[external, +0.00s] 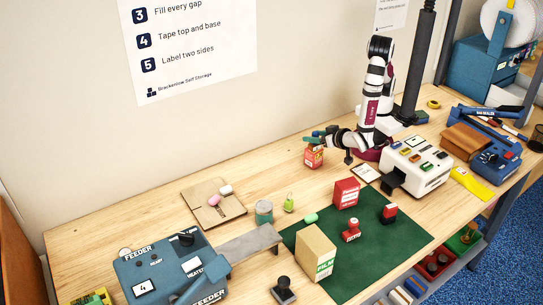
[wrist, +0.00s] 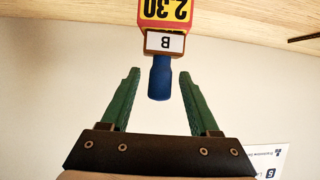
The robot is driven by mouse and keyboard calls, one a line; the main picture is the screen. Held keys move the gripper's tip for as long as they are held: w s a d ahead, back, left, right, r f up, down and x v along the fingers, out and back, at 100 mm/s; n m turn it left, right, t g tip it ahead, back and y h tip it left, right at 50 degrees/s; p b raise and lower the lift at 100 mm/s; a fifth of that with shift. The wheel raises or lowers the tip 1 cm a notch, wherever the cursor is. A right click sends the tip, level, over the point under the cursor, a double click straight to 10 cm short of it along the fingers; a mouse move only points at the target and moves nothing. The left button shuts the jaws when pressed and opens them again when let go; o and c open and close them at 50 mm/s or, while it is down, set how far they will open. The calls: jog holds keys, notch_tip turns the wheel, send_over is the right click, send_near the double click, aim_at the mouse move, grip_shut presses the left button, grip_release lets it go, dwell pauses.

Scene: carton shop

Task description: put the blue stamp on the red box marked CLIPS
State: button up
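The blue stamp (wrist: 160,80) has a blue handle and a block labelled B. In the wrist view its block is against a red box (wrist: 163,10) with a yellow 2.30 label. This appears to be the small orange-red box (external: 313,158) at the back in the external view. My gripper (wrist: 160,74) has green fingers, open on both sides of the handle with gaps. In the external view my gripper (external: 314,138) is just above that small box and hides most of the stamp. A larger red box (external: 346,193) stands on the green mat. I cannot read CLIPS on either box.
Red stamps (external: 351,231) and a tan box (external: 316,252) stand on the green mat (external: 385,245). A blue-grey feeder machine (external: 165,275) is at front left. A white device (external: 417,165) is at right. A flat carton (external: 213,203) lies at left, with bare table behind.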

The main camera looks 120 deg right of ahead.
aim_at(318, 136)
jog(key=shift+a+r, duration=0.25)
jog(key=shift+r, duration=0.05)
jog(key=v, duration=0.6)
jog(key=shift+a, duration=0.2)
jog(key=w+a+r+n+t+y, duration=0.1)
jog(key=w+a+t+y, duration=0.25)
jog(key=w, duration=0.25)
jog(key=w+a+r+t+y, duration=0.1)
jog(key=w+a+t+y, duration=0.15)
jog(key=w+y, duration=0.35)
jog(key=a+r+n+y, duration=0.6)
jog(key=r+y, duration=0.1)
jog(key=r, duration=0.1)
jog(key=s+d+n+g+h, duration=0.1)
jog(key=s+d, duration=0.4)
jog(key=s, duration=0.6)
jog(key=s+d+n+g+h, duration=0.1)
jog(key=s+d+n+g, duration=0.2)
jog(key=s, duration=0.9)
jog(key=d+f+g, duration=0.1)
jog(key=d+g, duration=0.1)
jog(key=g, duration=0.1)
jog(key=shift+s, duration=0.35)
